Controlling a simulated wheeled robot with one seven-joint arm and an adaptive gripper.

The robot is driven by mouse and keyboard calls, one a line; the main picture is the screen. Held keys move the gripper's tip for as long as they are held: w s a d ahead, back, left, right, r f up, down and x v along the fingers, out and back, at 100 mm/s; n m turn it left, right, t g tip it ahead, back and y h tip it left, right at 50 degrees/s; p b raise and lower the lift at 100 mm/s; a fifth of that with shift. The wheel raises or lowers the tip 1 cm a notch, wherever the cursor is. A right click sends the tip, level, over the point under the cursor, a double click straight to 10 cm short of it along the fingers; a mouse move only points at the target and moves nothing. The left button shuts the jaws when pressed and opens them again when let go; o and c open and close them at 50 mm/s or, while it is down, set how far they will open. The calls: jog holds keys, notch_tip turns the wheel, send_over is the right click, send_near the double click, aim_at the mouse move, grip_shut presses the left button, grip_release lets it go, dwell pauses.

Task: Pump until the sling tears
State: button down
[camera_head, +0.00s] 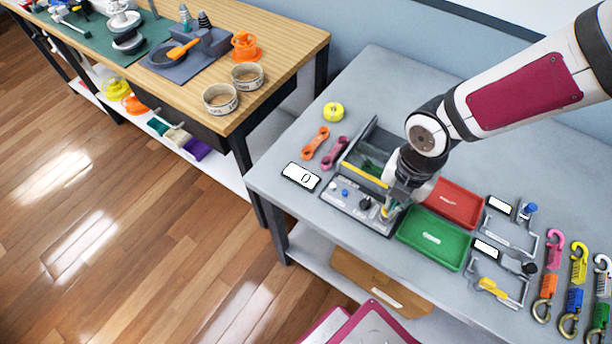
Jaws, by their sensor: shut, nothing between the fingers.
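A grey test rig (353,200) stands on the grey table, with an open-topped box at its back and a control panel in front. A yellow bar (362,174) crosses the box, and something dark green (371,164) lies inside. The panel has a blue button (345,192) and a dark knob (365,203). A white display (301,177) beside it seems to read 0. My gripper (386,211) is shut and empty, pointing down at the panel's right end, by a small yellow-green part. My gripper and wrist hide that end; contact cannot be told.
Orange (315,143) and magenta (335,152) slings and a yellow roll (333,112) lie left of the rig. Red (456,202) and green (433,238) trays stand close at its right. Clamp frames and colored hooks (575,285) lie farther right.

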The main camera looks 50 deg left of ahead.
dwell(0.4)
jog(key=shift+r+p, duration=1.6)
jog(key=shift+r, duration=1.4)
jog(key=c, duration=2.2)
grip_release()
jog(key=shift+c, duration=0.2)
notch_tip(320, 180, up, 6)
jog(key=p, duration=0.2)
jog(key=shift+p, duration=0.3)
